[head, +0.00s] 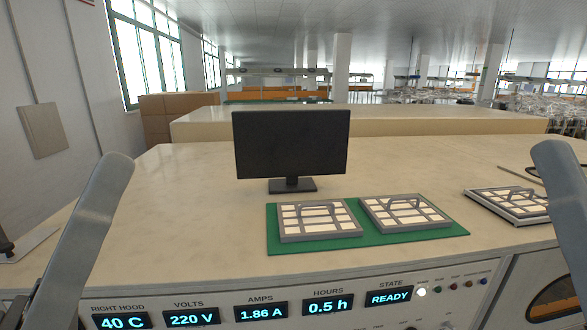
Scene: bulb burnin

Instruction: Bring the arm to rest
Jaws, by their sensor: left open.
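My left arm rises from the bottom left as a grey link. A small dark part of my left gripper (15,312) shows low in the bottom left corner, mostly cut off by the frame. It is open, and I see nothing held in it. My right arm shows only as a grey link at the right edge, and its gripper is out of view. Two grey trays with pale cells and handles, a left tray (320,236) and a right tray (401,228), lie side by side on a green mat (375,243), apart from both arms.
A black monitor (291,143) stands behind the mat. Another handled tray (508,219) lies at the right. The front panel (235,295) has lit displays, including READY (389,298). A dark object on a flat plate (32,243) is at the left edge. The left worktop is clear.

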